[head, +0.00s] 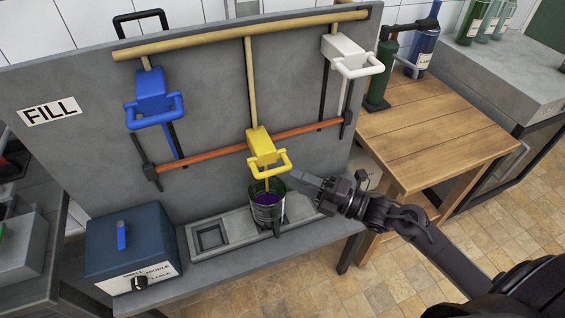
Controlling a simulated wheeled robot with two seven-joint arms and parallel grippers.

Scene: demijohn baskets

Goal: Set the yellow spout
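The yellow spout (261,143) hangs on the grey panel below a tan vertical pipe, with its yellow loop handle tilted toward me. My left gripper is out of view.
A blue spout (151,98) hangs to the left and a white spout (349,53) to the right. A blue box (130,243) with a dial stands on the ledge (232,262). A wooden table (440,135) at the right holds bottles, including a blue bottle (423,52).

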